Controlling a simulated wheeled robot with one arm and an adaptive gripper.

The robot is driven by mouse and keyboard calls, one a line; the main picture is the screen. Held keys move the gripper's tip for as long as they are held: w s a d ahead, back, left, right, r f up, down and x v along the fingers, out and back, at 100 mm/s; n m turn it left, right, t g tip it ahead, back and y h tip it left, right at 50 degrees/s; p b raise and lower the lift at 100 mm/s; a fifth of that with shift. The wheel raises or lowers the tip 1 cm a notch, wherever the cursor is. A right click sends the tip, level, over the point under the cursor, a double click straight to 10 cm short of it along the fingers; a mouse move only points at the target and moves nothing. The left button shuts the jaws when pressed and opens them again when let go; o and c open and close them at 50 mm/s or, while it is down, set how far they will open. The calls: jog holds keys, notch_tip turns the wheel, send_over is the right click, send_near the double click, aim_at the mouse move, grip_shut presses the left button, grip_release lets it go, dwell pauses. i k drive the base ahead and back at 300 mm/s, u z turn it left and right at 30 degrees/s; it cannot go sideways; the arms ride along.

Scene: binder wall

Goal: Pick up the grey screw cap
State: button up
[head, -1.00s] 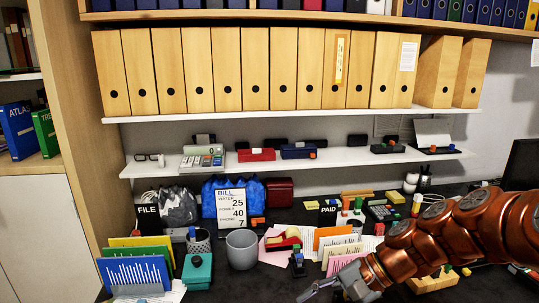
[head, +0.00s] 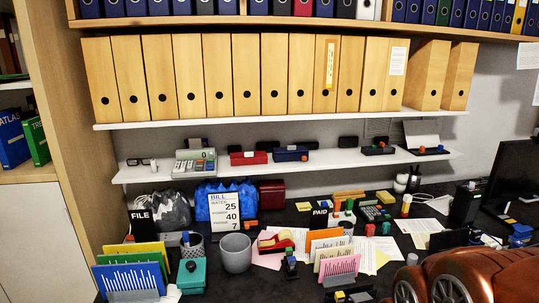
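I cannot pick out the grey screw cap for certain in the head view. A small dark grey round thing (head: 346,227) stands among the desk items right of the orange card, too small to identify. My gripper is not in view; only copper-coloured links of my arm show at the bottom right, and they hide the desk's front right part.
A monitor (head: 515,185) is at right. A white shelf (head: 300,170) overhangs the back.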

aim_at(412, 259)
jog(key=k, duration=1.2)
jog(key=z, duration=1)
jog(key=i, duration=0.6)
jog(key=z, duration=0.6)
jog(key=i, duration=0.65)
jog(key=u, duration=0.8)
jog(key=i, duration=0.5)
jog(key=u, duration=0.55)
